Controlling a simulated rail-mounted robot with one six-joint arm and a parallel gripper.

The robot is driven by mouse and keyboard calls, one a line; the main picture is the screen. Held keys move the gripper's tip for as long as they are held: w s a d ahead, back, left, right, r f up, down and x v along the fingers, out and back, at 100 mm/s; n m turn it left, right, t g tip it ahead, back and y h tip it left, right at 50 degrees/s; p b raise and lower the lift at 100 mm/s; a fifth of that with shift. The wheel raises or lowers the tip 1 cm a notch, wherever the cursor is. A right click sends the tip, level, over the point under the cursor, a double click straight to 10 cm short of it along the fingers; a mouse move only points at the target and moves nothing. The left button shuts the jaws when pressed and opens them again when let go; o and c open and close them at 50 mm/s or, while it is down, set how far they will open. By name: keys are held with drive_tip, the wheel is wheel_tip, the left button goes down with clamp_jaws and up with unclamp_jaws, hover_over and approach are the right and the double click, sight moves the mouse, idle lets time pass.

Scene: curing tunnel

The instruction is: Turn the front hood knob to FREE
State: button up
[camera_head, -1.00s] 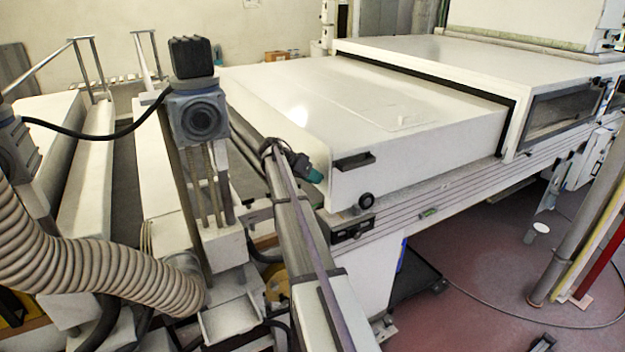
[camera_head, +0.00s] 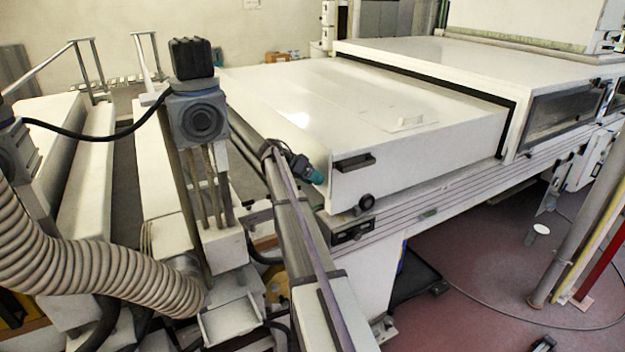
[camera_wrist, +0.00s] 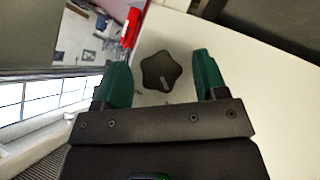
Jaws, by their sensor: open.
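A black star-shaped knob (camera_wrist: 161,70) with a pale pointer line sits on a white panel in the wrist view. The line points down and slightly right in that picture. Small marks beside the knob are too small to read. My gripper (camera_wrist: 161,61) is open, with one green finger on each side of the knob and visible gaps to it. In the head view, my gripper's teal tip (camera_head: 314,176) is by the left end of the white hood (camera_head: 430,150). The star knob cannot be made out there.
The hood's front face has a black handle (camera_head: 354,161) and a round black knob (camera_head: 366,202). A ribbed hose (camera_head: 90,265) and a grey motor unit (camera_head: 200,118) stand at left. The red floor (camera_head: 480,265) is mostly clear.

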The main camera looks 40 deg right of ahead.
drive_tip(key=p+v, duration=0.6)
drive_tip(key=v, duration=0.4)
drive_tip(key=shift+a+r+p, duration=0.2)
drive_tip(key=shift+a+p, duration=0.1)
drive_tip(key=shift+w, duration=0.15)
